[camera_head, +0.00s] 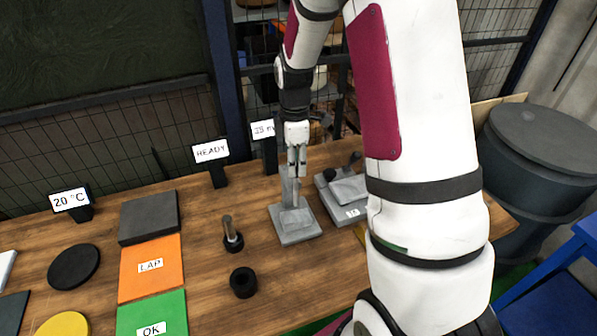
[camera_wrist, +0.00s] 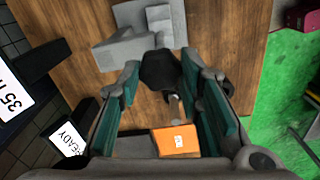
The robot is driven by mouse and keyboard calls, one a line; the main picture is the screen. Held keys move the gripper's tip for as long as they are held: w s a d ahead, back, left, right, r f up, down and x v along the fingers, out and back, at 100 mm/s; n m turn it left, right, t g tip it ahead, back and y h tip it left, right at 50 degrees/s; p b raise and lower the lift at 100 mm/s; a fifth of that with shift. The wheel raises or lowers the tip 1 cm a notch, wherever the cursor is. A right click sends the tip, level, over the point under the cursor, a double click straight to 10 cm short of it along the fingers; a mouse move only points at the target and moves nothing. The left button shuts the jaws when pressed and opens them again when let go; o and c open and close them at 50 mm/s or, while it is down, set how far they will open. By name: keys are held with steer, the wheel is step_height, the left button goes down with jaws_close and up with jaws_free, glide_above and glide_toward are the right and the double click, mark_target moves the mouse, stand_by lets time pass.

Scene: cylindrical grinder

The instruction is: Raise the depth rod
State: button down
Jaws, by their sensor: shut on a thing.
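The grey stand with a flat square base (camera_head: 297,236) is on the wooden table in the head view, below my gripper (camera_head: 297,172). My gripper points down at its upright part. In the wrist view a dark rounded top (camera_wrist: 160,70), which I take to be the depth rod's, sits between the two teal-padded fingers of my gripper (camera_wrist: 160,76). The fingers are shut on it from both sides.
A grey block device (camera_head: 342,196) stands right of the stand. A metal pin in a black collar (camera_head: 232,238) and a black ring (camera_head: 243,282) stand left. The READY sign (camera_head: 211,151) is behind. An orange LAP pad (camera_head: 150,268) and green OK pad (camera_head: 152,318) lie farther left.

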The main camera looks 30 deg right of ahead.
steer(key=shift+w+r, duration=0.1)
steer(key=shift+r, duration=0.15)
steer(key=c, duration=1.1)
jaws_free()
step_height(320, 180, up, 12)
steer(key=s+a+r+m+t, duration=0.2)
steer(key=s+a+r+m, duration=0.45)
steer(key=s+r, duration=0.2)
steer(key=s+a+m+t, duration=0.1)
steer(key=s+a+m, duration=0.1)
steer(key=s, duration=0.2)
steer(key=s+a+m+t+b, duration=0.1)
steer(key=s+a+m, duration=0.1)
steer(key=s, duration=0.2)
steer(key=s+a+r+m+t+b, duration=0.1)
steer(key=s+a+m, duration=0.1)
steer(key=s+m, duration=0.1)
steer(key=shift+s+t, duration=0.3)
steer(key=shift+s, duration=0.3)
